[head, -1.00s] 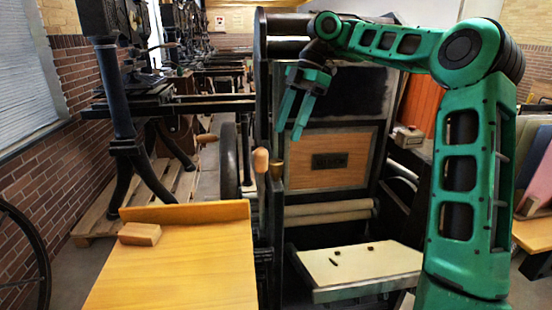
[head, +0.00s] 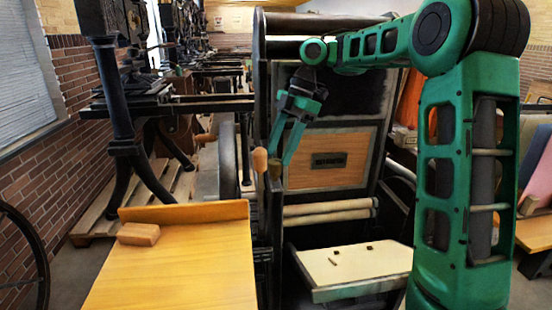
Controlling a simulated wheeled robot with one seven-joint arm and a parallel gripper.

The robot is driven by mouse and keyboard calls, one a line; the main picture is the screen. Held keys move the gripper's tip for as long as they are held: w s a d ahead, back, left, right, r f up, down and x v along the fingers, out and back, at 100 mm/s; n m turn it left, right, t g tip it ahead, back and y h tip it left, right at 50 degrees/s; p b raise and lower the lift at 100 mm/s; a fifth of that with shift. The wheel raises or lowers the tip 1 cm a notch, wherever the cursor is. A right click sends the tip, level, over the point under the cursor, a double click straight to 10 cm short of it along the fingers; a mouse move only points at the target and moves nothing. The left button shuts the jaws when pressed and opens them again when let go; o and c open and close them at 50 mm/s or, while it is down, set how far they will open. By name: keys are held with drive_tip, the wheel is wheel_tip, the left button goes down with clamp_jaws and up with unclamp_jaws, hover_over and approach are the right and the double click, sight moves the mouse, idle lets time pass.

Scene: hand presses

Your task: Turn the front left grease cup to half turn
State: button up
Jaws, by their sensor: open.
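A small brass-coloured piece that looks like the front left grease cup (head: 275,171) stands on the press's left side frame, just right of a rounded wooden handle. It is small, and my fingers partly cover its top. My green gripper (head: 280,155) points down over it, with its two fingers apart. The fingertips overlap the cup's top in the picture; I cannot tell whether they touch it or are around it. Nothing shows held between them.
The wooden handle (head: 260,160) is close left of my fingers. The press's framed wooden panel (head: 330,172) is behind to the right, above pale rollers (head: 328,212) and a tilted cream board (head: 350,266). A wooden feed table (head: 175,265) with a small block (head: 138,234) fills the front left.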

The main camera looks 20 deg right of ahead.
sight(275, 166)
drive_tip(key=shift+x, duration=1.2)
drive_tip(key=c, duration=1)
drive_tip(key=shift+c, duration=0.2)
drive_tip(key=m+t, duration=0.1)
drive_tip(key=m, duration=0.2)
drive_tip(key=m+t, duration=0.1)
drive_tip(key=m, duration=0.2)
drive_tip(key=shift+s+a+r+m+t, duration=0.1)
drive_tip(key=shift+s+m+t, duration=0.1)
drive_tip(key=shift+m+t, duration=0.1)
drive_tip(key=m+t+h, duration=0.1)
drive_tip(key=m, duration=0.2)
drive_tip(key=m+t, duration=0.1)
drive_tip(key=m, duration=0.2)
drive_tip(key=shift+s+a+h, duration=0.1)
drive_tip(key=shift+h, duration=0.3)
drive_tip(key=shift+m, duration=0.4)
